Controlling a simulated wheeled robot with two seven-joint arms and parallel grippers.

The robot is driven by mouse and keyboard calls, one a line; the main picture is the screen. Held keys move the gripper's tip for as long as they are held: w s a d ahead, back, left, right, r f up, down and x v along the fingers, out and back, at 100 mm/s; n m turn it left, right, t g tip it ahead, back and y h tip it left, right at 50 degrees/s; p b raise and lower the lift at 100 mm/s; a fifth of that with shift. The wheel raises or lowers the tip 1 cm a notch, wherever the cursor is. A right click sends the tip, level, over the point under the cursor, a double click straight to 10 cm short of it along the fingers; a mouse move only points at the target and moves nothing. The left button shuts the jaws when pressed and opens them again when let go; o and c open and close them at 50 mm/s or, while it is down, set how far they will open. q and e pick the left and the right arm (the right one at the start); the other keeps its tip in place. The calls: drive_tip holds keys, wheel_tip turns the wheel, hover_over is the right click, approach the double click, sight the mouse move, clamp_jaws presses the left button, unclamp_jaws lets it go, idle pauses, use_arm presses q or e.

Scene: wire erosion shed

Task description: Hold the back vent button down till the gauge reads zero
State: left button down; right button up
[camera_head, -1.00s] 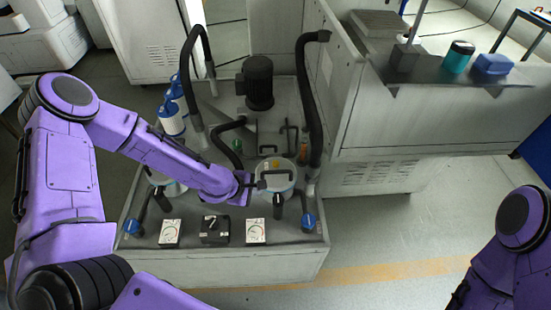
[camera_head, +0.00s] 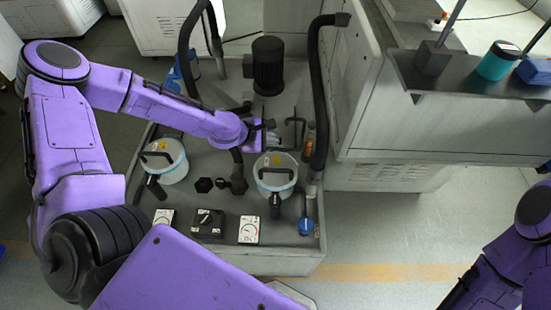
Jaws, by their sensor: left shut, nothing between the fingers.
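My left gripper (camera_head: 272,134) is shut and empty, just behind the right filter canister (camera_head: 274,174), above the rear of the machine deck; I cannot tell if it touches anything. No back vent button can be clearly made out; my left wrist and gripper cover part of the deck there. Two white dial gauges stand at the deck's front: the left gauge (camera_head: 163,219) is partly cut off by my arm, and the right gauge (camera_head: 249,230) shows its face. Their readings are too small to read. My right gripper is out of view.
A left canister (camera_head: 168,162), a black switch box (camera_head: 208,223) and a blue-handled valve (camera_head: 306,225) stand on the deck. A black motor (camera_head: 268,66) and a tall black hose (camera_head: 319,95) rise behind. A cabinet (camera_head: 440,120) bounds the right side.

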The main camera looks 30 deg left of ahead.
use_arm(q)
drive_tip(key=b, duration=0.3)
hover_over(275, 160)
drive_tip(key=f, duration=0.5)
drive_tip(key=shift+w, duration=0.3)
drive_tip(key=f+b, duration=0.2)
drive_tip(key=s+f+b, duration=0.1)
drive_tip(key=f+b, duration=0.1)
drive_tip(key=shift+a, duration=0.1)
drive_tip(key=shift+w+f+b, duration=0.15)
drive_tip(key=shift+f+b, duration=0.15)
drive_tip(key=shift+b, duration=0.05)
drive_tip(key=shift+w+f, duration=0.1)
drive_tip(key=shift+w, duration=0.1)
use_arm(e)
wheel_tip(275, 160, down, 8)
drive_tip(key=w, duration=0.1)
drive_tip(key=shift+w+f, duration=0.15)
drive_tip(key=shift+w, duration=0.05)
use_arm(q)
drive_tip(key=shift+s, duration=0.2)
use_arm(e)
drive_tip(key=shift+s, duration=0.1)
use_arm(q)
drive_tip(key=shift+w, duration=0.1)
drive_tip(key=shift+f+b, duration=0.3)
drive_tip(key=shift+b, duration=0.05)
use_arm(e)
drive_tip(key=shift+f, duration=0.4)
